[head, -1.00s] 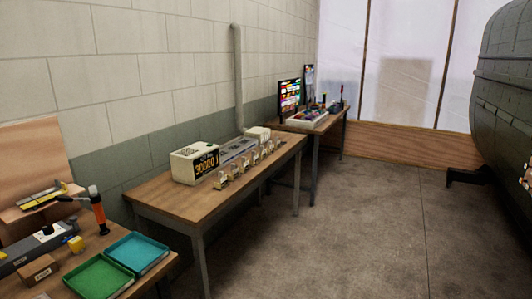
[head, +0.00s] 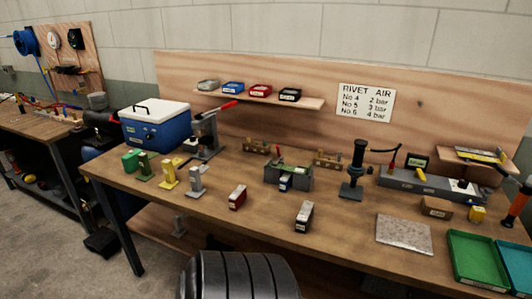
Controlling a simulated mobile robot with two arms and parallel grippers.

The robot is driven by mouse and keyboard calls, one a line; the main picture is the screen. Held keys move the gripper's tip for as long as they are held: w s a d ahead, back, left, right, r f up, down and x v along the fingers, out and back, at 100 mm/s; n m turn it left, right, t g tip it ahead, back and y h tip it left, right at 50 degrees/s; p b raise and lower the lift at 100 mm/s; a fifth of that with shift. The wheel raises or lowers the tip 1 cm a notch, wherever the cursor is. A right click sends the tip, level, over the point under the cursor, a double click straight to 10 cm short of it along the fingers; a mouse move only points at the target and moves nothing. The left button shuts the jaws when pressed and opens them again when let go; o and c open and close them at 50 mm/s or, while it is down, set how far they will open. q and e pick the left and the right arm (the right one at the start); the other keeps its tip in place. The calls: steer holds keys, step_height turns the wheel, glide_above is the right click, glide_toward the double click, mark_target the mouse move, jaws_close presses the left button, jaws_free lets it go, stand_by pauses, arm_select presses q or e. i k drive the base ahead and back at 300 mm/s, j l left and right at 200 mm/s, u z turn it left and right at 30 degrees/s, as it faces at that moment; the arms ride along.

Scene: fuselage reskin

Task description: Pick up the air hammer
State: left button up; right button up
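I cannot name the air hammer with certainty in the head view. A black upright tool (head: 356,168) stands on a dark base toward the right of the wooden workbench (head: 150,185). A tool with an orange and black handle (head: 517,203) stands at the right edge, partly cut off. Neither of my grippers is in view.
Small coloured stands, a blue box (head: 156,124), a lever press (head: 207,135), a grey plate (head: 404,235) and a green tray (head: 477,262) crowd the bench. A dark ribbed rounded shape (head: 240,275) is in front. Bare floor shows at lower left.

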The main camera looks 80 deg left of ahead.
mark_target(360, 145)
steer(key=u, duration=2.3)
steer(key=i, duration=0.45)
